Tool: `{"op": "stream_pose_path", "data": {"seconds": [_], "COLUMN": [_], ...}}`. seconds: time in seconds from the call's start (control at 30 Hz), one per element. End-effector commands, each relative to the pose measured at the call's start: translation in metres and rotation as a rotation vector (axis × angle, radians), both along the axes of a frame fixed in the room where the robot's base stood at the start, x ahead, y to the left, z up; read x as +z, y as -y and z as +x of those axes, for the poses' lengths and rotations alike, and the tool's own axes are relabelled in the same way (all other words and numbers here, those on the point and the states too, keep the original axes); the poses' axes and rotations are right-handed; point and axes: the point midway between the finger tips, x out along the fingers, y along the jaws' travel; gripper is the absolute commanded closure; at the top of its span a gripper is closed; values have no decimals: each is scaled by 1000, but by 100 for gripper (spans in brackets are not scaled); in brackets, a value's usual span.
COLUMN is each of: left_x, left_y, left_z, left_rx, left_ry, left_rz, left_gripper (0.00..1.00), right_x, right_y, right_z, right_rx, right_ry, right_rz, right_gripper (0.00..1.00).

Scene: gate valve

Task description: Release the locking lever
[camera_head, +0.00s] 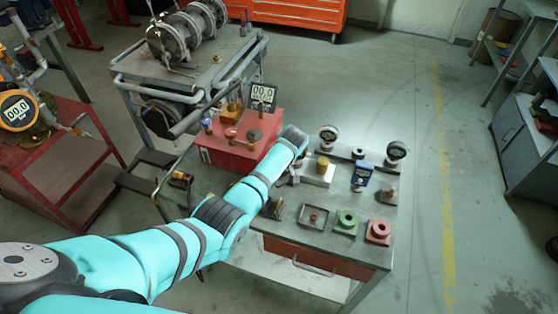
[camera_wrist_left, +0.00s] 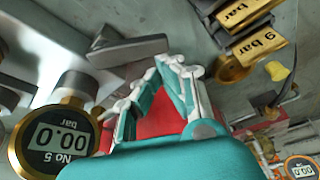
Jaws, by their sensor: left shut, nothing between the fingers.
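A dark grey, flat bar (camera_wrist_left: 128,50) lies just left of my left gripper's fingertips in the left wrist view. It may be the locking lever, but I cannot tell for certain. My left gripper (camera_wrist_left: 177,62) is shut and empty, with its fingertips near the bar's right end. I cannot tell whether they touch it. In the head view my teal left arm reaches to the workbench, and its wrist hides the gripper. A red box (camera_head: 232,150) with fittings on top stands left of the wrist. My right gripper is not in view.
The workbench (camera_head: 376,258) carries gauges (camera_head: 328,138), a green block (camera_head: 345,222) and a red block (camera_head: 379,231). The left wrist view shows a round "No 5" gauge (camera_wrist_left: 55,140) and yellow bar tags (camera_wrist_left: 265,42). A pipe cart (camera_head: 205,75) stands behind.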

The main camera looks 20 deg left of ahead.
Motion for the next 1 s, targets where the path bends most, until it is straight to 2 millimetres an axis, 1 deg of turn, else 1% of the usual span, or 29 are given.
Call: {"op": "stream_pose_path", "data": {"seconds": [0.2, 0.3, 0.57, 1.0], "left_x": [-1, -1, 0, 2], "left_y": [9, 10, 9, 1], "left_z": [-8, -11, -11, -23], "left_rx": [194, 252, 246, 244], "left_ry": [-1, -2, 0, -1], "left_rz": [-4, -2, -2, -1], "left_gripper": [100, 100, 100, 100], "right_x": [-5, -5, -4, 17], "right_y": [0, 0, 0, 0], "right_z": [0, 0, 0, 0], "right_rx": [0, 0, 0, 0], "right_ry": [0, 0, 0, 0], "right_rz": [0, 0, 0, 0], "right_gripper": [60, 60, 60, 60]}}
